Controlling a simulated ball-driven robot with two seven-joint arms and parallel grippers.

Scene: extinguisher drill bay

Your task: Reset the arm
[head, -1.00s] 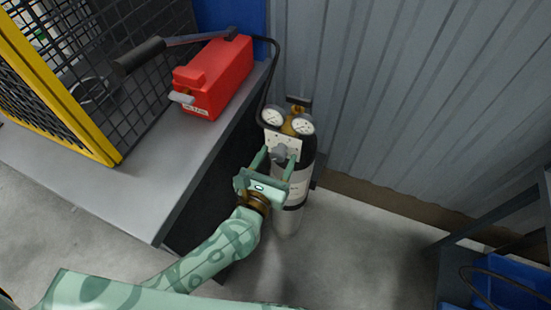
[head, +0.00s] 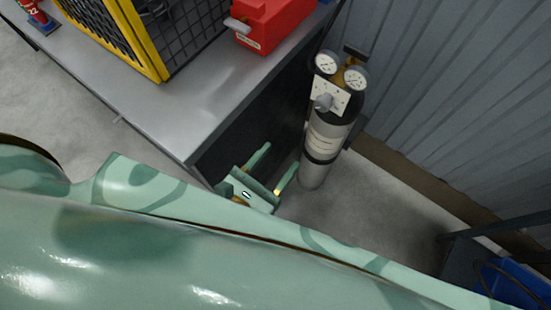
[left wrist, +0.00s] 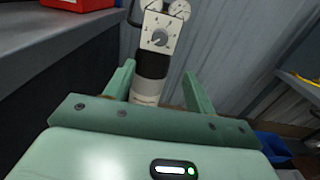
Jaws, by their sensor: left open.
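My left gripper (head: 280,160) is open, with nothing between its fingers. In the head view it is low beside the dark side of the bench, to the left of the gas cylinder (head: 325,137) and apart from it. The cylinder stands upright on the floor, with two round gauges and a white panel with a grey knob (head: 322,102) at its top. In the left wrist view the two fingers (left wrist: 158,73) point toward the cylinder, and the knob (left wrist: 159,38) shows beyond them. My green arm covers the lower part of the head view. My right gripper is not in view.
The grey bench (head: 185,125) carries a red box (head: 268,30) and a yellow-framed mesh cage (head: 150,60). A corrugated wall (head: 440,110) stands behind the cylinder. A blue object (head: 520,283) is at the lower right. Floor between it and the cylinder looks clear.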

